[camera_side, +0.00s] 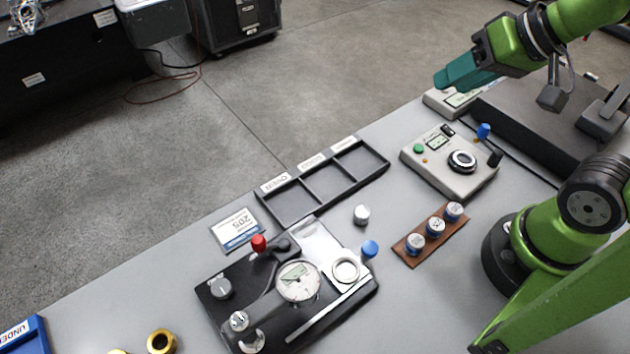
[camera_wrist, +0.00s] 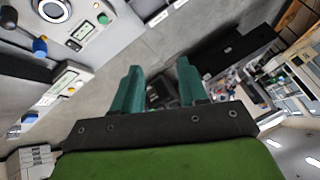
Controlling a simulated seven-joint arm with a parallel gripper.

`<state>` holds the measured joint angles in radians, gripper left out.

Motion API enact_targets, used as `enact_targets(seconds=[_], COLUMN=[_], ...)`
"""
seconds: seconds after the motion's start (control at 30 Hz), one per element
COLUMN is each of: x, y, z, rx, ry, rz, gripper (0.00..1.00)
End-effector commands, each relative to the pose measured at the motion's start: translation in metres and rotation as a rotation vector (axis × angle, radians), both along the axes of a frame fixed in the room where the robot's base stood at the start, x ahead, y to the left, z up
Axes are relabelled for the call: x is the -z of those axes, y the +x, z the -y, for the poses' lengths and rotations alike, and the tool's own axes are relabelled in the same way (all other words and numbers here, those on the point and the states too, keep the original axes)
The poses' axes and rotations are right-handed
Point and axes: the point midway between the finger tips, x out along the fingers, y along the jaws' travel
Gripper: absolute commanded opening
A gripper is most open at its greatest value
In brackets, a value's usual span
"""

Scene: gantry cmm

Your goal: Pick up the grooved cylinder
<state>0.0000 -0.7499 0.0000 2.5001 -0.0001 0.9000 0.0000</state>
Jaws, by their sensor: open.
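A small silver cylinder (camera_side: 361,214) stands alone on the grey table, between the black gauge and the brown rack. Several similar cylinders (camera_side: 435,227) with pale labelled tops stand in a row on the brown rack (camera_side: 406,252). Grooves are too small to make out on any of them. My gripper (camera_side: 452,80), with teal fingers, is high at the upper right, far from the cylinders and empty. In the wrist view my gripper (camera_wrist: 160,82) has its fingers apart, with floor and distant equipment beyond; no cylinder shows there.
A black gauge device (camera_side: 222,309) with a dial and red knob stands at the front. A blue-topped piece (camera_side: 369,248) is beside it. A black three-compartment tray (camera_side: 268,212) lies empty behind. A grey control box (camera_side: 425,165) is at the right. Brass rings (camera_side: 161,341) are front left.

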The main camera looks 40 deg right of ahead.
Motion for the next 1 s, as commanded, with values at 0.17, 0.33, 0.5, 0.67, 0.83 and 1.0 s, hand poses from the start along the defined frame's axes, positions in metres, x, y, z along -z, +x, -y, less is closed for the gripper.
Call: enact_targets(seconds=[0.17, 0.33, 0.5, 0.67, 0.83, 1.0], x=[0.0, 0.0, 0.006, 0.022, 0.041, 0.056], y=[0.0, 0.0, 0.001, 0.012, 0.024, 0.028], z=[0.0, 0.0, -0.003, -0.023, -0.057, -0.087], rx=[0.0, 0.0, -0.013, -0.13, -0.628, -1.193], ry=[0.0, 0.0, -0.003, -0.082, -0.357, -0.584], rz=[0.0, 0.0, -0.025, -0.116, -0.184, -0.187], gripper=[0.61, 0.61, 0.61, 0.61, 0.61, 0.61])
